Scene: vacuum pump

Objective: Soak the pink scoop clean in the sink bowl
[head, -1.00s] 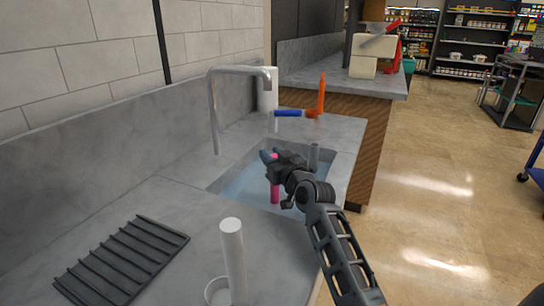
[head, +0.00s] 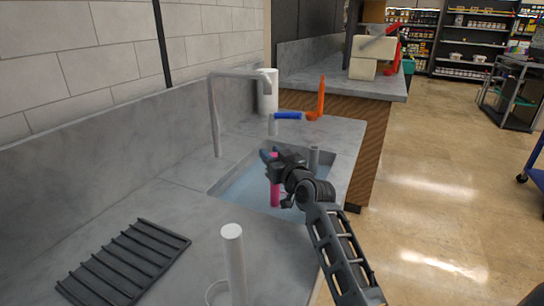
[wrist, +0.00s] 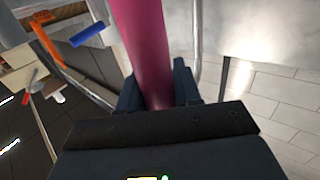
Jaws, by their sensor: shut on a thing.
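My gripper (head: 272,156) is over the sink bowl (head: 232,183) in the head view. It is shut on the pink scoop (head: 275,194), whose pink handle stands roughly upright below and through the jaws. In the wrist view the scoop's handle (wrist: 147,50) runs up between the two fingers. The bowl holds bluish water, and the scoop's lower end is down in the bowl; whether it touches the bottom I cannot tell. The scoop's head is not clearly visible.
A grey faucet (head: 214,115) arches at the sink's back left. A grey cylinder (head: 314,158) stands at the bowl's right. A blue-handled item (head: 287,115), an orange item (head: 321,97) and a white cylinder (head: 267,92) are behind. A black rack (head: 124,262) and white-topped cylinder (head: 233,262) are in front.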

